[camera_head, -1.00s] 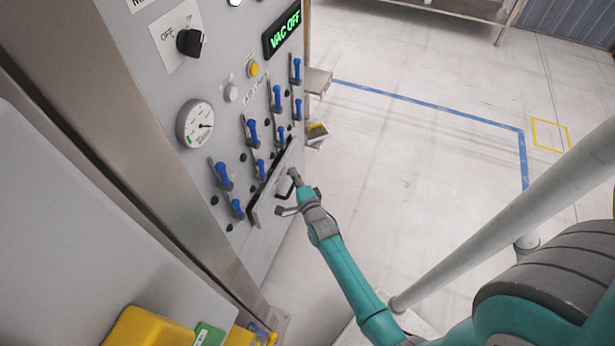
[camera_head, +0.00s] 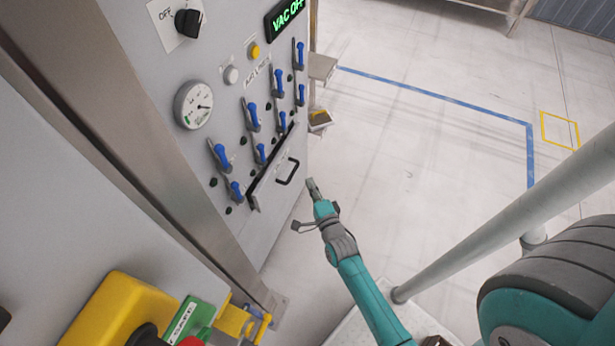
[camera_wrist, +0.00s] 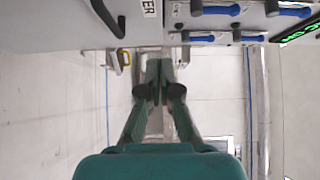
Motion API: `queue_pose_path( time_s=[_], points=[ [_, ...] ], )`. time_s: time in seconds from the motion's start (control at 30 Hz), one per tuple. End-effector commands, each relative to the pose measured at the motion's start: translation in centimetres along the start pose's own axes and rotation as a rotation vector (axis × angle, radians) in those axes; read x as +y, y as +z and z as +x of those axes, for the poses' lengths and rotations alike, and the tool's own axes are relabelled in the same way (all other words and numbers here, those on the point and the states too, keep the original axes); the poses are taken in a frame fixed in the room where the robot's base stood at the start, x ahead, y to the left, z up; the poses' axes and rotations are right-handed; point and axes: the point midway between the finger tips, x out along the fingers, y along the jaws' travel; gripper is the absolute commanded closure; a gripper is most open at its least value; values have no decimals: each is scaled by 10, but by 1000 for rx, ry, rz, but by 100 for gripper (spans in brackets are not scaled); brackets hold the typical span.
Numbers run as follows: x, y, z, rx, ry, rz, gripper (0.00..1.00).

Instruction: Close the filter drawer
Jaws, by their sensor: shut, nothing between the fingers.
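The filter drawer (camera_head: 268,187) is a grey front low on the vacuum panel, with a black bar handle (camera_head: 287,172). In the wrist view the handle (camera_wrist: 108,18) and a partly cut-off label (camera_wrist: 149,8) show at the top. My gripper (camera_head: 311,186) is shut and empty, to the right of the handle and apart from it. Its fingertips also show together in the wrist view (camera_wrist: 160,68).
Several blue levers (camera_head: 252,115) stick out of the panel above the drawer. A gauge (camera_head: 194,105) and a black knob (camera_head: 188,23) sit higher. A small shelf (camera_head: 322,67) juts from the panel's far edge. Open floor lies to the right.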

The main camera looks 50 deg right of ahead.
Motion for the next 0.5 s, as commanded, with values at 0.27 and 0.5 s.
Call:
queue_pose_path(
  time_s=[0.27,0.5],
  points=[
    [42,-30,13,48,177,-29,61],
    [113,-56,30,-76,498,-42,61]
  ],
)
